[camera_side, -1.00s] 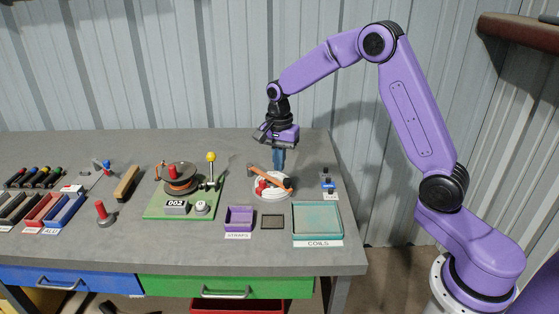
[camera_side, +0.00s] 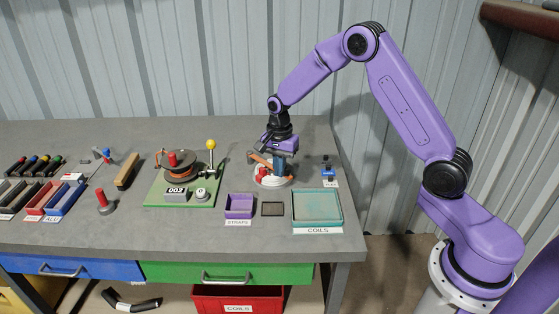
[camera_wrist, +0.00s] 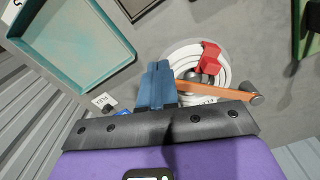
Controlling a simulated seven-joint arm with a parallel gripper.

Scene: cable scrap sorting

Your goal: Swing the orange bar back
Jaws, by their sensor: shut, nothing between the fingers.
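The orange bar (camera_side: 261,160) lies across the top of a round white base (camera_side: 272,182), with a red piece (camera_side: 264,173) beside it. In the wrist view the orange bar (camera_wrist: 225,93) runs from near my fingers over the white base (camera_wrist: 222,62) to a dark round end at the right. The red piece (camera_wrist: 208,56) stands on the far side of the bar there. My gripper (camera_side: 279,174) is low at the bar's right part, its blue fingers shut and empty. In the wrist view the fingertips (camera_wrist: 157,66) are beside the bar's left end; whether they touch it I cannot tell.
The teal coils tray (camera_side: 318,222) and purple straps tray (camera_side: 238,215) stand in front. A small blue switch block (camera_side: 328,172) is to the right. A green board with a spool (camera_side: 150,200) stands at the left. Bare bench lies behind the white base.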

